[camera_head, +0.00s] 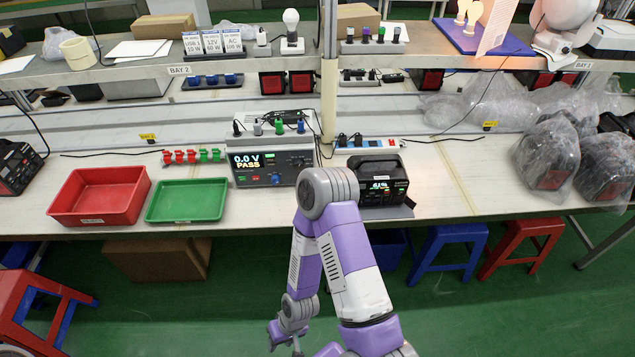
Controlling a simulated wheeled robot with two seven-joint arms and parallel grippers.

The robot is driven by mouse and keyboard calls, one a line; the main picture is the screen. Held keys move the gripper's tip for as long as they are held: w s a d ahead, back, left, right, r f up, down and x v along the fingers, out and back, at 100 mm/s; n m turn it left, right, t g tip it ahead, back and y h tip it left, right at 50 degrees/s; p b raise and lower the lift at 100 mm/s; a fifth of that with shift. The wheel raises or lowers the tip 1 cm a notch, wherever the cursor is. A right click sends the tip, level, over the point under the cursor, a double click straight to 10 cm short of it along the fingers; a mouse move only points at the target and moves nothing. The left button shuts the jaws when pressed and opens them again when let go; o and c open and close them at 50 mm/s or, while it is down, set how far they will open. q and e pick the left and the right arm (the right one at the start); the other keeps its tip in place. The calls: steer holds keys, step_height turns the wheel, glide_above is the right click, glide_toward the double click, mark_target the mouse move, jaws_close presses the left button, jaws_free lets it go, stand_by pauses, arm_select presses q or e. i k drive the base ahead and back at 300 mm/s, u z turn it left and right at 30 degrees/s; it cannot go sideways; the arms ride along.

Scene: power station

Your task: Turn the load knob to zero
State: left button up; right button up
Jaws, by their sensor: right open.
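A grey tester (282,152) stands on the bench in the middle, its lit display (248,160) reading 0.0 V PASS. My right gripper (285,338) hangs low at the bottom edge, open, well below and apart from the tester. My left gripper is out of view.
A black power station (377,180) with a lit screen stands right of the tester, partly behind my arm. A red tray (99,222) and a green tray (187,220) lie left. Bagged units (552,157) stand right. Stools (447,248) are under the bench. A post (329,100) rises behind.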

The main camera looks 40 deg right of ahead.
mark_target(298, 165)
steer(key=z, duration=1)
steer(key=i, duration=0.1)
steer(key=z, duration=0.15)
